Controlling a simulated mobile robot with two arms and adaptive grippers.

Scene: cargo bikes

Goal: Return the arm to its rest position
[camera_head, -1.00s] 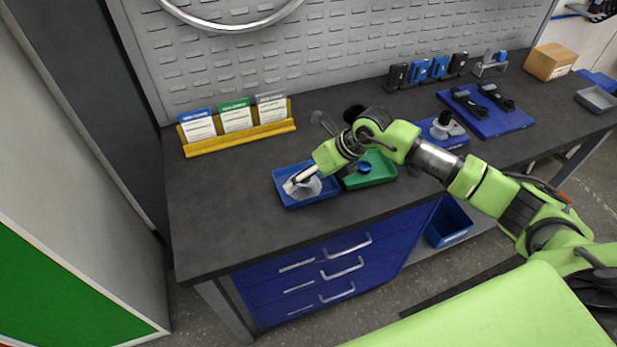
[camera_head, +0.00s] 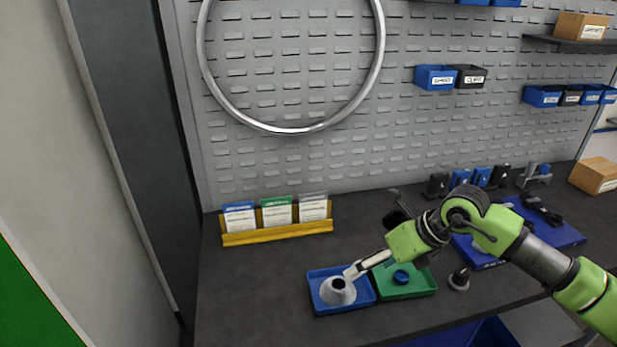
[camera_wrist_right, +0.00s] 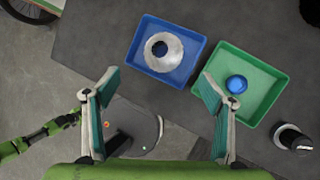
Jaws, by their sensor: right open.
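My right arm comes in from the right in the head view. Its gripper (camera_head: 354,271) is near the blue tray (camera_head: 313,303). In the wrist view the right gripper (camera_wrist_right: 160,74) is open, its two fingers wide apart with nothing between them. A pale grey cone-shaped part with a dark round hole (camera_head: 338,291) sits in the blue tray; it also shows in the wrist view (camera_wrist_right: 175,57). In the wrist view the fingertips appear apart from it. Part of another green arm (camera_wrist_right: 35,140) shows at the lower left; no left gripper can be made out.
A green tray (camera_head: 425,290) with a round blue piece (camera_head: 401,277) stands right of the blue tray. A dark cylindrical item (camera_head: 459,279) is beside it. A yellow card holder (camera_head: 277,233) is at the back left. A blue mat (camera_head: 566,236) lies right.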

